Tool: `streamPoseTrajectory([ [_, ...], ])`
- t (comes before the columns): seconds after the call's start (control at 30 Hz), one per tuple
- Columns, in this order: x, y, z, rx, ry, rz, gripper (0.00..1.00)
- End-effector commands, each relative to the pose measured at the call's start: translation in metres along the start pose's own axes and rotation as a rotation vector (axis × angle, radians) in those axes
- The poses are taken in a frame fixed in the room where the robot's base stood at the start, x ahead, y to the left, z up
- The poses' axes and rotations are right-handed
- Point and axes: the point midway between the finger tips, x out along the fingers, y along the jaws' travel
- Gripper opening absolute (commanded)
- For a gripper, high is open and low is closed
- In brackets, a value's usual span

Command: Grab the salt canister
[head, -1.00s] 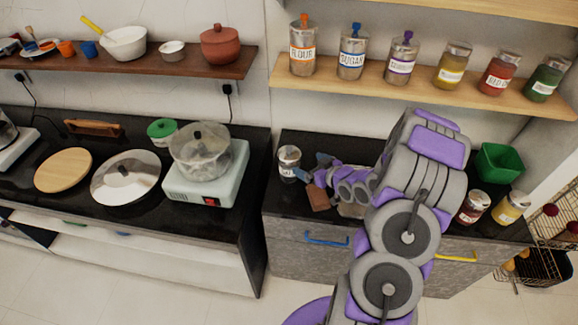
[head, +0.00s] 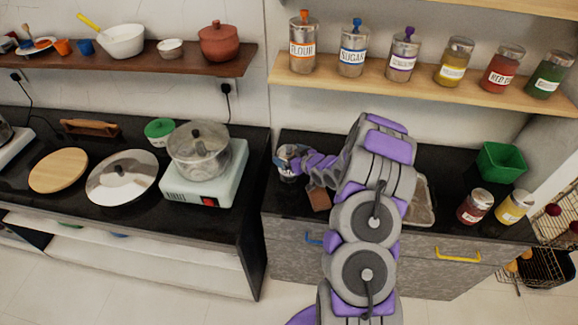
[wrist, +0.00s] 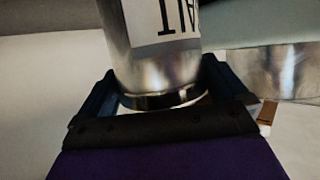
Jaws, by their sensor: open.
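The salt canister (head: 284,173) is a small silvery jar standing at the left end of the right-hand black counter. In the wrist view the canister (wrist: 150,75) fills the space between the fingers, with large dark letters on a pale label, only partly seen. My gripper (head: 290,158) is at the canister and hides part of it in the head view. In the wrist view my gripper (wrist: 160,75) is open, with one dark finger on each side of the canister. I cannot tell whether either finger touches it.
A brown block (head: 319,199) lies just right of the canister. A hot plate (head: 229,180) with a glass pot (head: 198,155) stands across the gap to the left. A shelf (head: 390,87) with several labelled jars hangs above. A green bin (head: 502,161) and two jars stand at right.

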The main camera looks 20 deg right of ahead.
Motion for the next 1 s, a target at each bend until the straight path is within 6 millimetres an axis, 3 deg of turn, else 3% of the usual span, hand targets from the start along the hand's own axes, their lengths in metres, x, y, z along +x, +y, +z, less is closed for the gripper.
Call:
streamPoseTrajectory([
  [0.3,0.0047,0.0007,-0.0008,0.0,0.001,0.0,0.99],
  [1.0,0.0046,0.0016,-0.0007,0.001,0.001,0.001,0.32],
])
